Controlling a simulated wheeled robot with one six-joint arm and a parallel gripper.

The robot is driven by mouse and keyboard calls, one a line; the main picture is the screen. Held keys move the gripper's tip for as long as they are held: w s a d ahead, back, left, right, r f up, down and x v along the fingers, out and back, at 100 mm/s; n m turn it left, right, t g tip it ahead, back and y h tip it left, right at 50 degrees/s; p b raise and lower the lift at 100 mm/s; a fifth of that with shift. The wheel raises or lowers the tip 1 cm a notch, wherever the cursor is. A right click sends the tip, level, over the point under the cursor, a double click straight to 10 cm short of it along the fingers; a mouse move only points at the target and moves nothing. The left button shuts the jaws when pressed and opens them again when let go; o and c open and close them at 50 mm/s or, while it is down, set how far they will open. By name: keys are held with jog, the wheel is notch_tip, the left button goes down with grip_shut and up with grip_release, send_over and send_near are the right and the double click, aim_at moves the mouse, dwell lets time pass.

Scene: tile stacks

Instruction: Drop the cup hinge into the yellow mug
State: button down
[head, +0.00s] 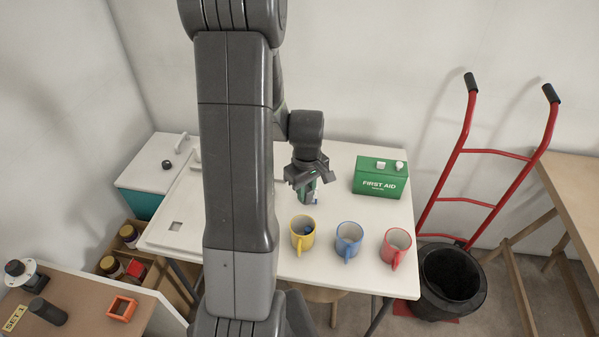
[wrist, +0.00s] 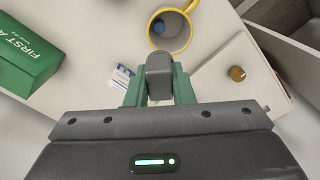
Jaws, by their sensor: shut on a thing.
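The yellow mug (head: 294,243) stands upright on the white table, at the left end of a row of mugs. A blue thing (head: 307,231) lies inside it; the mug also shows at the top of the wrist view (wrist: 186,42). My gripper (head: 307,198) is above the table, behind the yellow mug in the head view. In the wrist view its green fingers are shut on a grey rounded piece, which I take as the cup hinge (wrist: 159,68). The piece is outside the mug, beside its rim in that view. Its lower part is hidden.
A blue mug (head: 349,240) and a red mug (head: 397,242) stand to the right. A green first aid box (head: 380,180) stands at the back right. The white table (head: 350,280) is clear in front of the mugs. A white card (wrist: 121,76) lies near my fingers.

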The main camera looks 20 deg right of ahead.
aim_at(306, 204)
jog(key=shift+s+f+b, duration=0.15)
jog(key=shift+f+b, duration=0.35)
jog(key=shift+f, duration=0.25)
notch_tip(306, 204, down, 4)
jog(key=b, duration=0.3)
jog(key=shift+f, duration=0.2)
jog(key=c, duration=1.2)
grip_release()
jog(key=shift+o, duration=0.2)
notch_tip(306, 204, up, 14)
jog(key=shift+f+b, duration=0.1)
jog(key=shift+b, duration=0.2)
